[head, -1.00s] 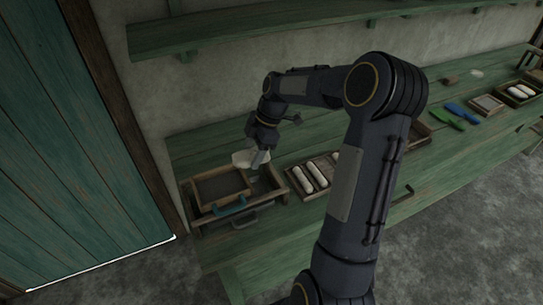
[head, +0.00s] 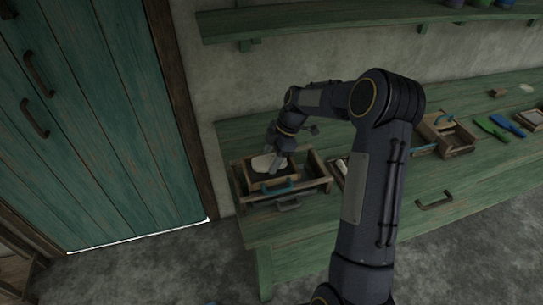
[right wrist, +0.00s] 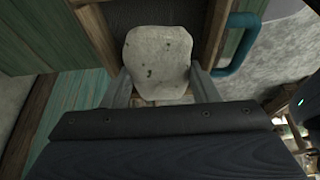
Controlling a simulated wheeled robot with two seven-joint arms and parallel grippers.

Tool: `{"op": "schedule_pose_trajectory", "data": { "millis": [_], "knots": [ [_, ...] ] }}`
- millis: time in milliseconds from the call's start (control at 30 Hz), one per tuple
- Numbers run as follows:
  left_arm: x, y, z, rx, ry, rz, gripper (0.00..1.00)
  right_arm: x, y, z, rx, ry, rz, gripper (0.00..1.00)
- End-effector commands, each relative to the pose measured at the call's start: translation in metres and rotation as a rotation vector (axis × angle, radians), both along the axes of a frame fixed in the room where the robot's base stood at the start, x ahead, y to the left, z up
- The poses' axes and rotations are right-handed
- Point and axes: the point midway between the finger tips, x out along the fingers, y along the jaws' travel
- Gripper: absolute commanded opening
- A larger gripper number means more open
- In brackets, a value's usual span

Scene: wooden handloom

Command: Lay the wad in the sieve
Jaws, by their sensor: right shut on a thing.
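The wad (head: 267,163) is a pale, flat, rounded lump with a few dark specks. It also fills the middle of the right wrist view (right wrist: 158,62). My right gripper (head: 275,166) is shut on it, with one finger on either side in the right wrist view (right wrist: 160,88). The sieve (head: 250,184) is a shallow wooden frame with a blue handle. The wad is over the sieve's inside; I cannot tell whether it touches the bottom. The wad hides part of the sieve's floor. My left gripper is not in view.
The sieve sits in a larger wooden box (head: 319,184) at the left end of the green workbench (head: 232,134). A wooden tray (head: 340,171) stands to the right, partly behind my arm. Green and blue tools lie farther right. A shelf (head: 350,21) runs above.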

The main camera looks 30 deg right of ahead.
Motion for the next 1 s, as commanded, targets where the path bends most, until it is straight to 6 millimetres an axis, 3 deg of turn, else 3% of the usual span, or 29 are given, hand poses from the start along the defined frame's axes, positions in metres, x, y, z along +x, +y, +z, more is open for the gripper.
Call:
{"op": "schedule_pose_trajectory", "data": {
  "millis": [833,867,1000],
  "knots": [
    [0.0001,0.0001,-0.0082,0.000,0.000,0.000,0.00,-0.0002,0.0000,-0.0039,0.000,0.001,0.000,0.30],
    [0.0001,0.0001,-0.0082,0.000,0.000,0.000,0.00,-0.0002,0.0001,-0.0040,0.000,0.001,0.000,0.56],
    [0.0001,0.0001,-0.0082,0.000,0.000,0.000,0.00,0.0000,0.0001,-0.0040,0.000,0.000,0.000,0.74]
  ]
}}
